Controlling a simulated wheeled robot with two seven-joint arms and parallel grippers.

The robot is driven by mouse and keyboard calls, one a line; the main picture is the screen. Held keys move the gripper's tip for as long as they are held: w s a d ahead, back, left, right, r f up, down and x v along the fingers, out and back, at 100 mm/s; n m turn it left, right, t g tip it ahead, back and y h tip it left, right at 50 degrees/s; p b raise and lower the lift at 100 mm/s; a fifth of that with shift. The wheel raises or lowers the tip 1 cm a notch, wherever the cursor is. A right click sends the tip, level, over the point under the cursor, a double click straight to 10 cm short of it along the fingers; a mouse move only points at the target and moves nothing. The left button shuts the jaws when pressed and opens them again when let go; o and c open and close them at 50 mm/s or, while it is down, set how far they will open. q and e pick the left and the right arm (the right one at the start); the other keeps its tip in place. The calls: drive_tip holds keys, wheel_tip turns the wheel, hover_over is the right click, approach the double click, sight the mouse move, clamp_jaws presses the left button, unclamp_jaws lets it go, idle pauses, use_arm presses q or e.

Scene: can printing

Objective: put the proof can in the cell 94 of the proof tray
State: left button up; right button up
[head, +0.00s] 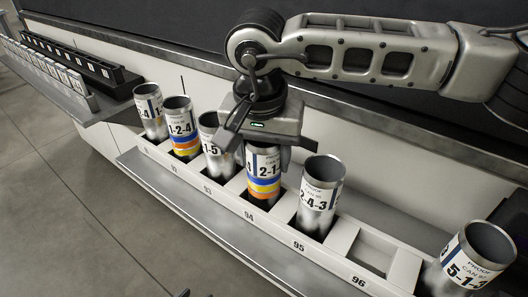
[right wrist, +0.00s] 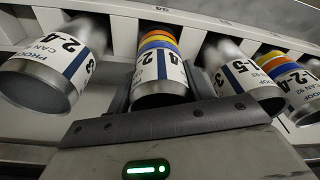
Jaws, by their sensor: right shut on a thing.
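My left gripper is not in view.
Neighbouring cans stand close by: one in cell 93 (head: 212,134) and the 2-4-3 can (head: 320,195) in cell 95. Cell 96 (head: 370,252) is empty. A shelf with a dark rack (head: 85,66) is at the left.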

drive_tip(key=shift+f, duration=0.1)
drive_tip(key=shift+f, duration=0.15)
drive_tip(key=o, duration=0.9)
drive_tip(key=shift+o, duration=0.2)
drive_tip(key=shift+r, duration=0.4)
drive_tip(key=r, duration=0.3)
drive_tip(key=s+r, duration=0.1)
drive_tip(key=r, duration=0.3)
drive_tip(key=s+r, duration=0.1)
drive_tip(key=r, duration=0.3)
drive_tip(key=shift+a+r, duration=0.25)
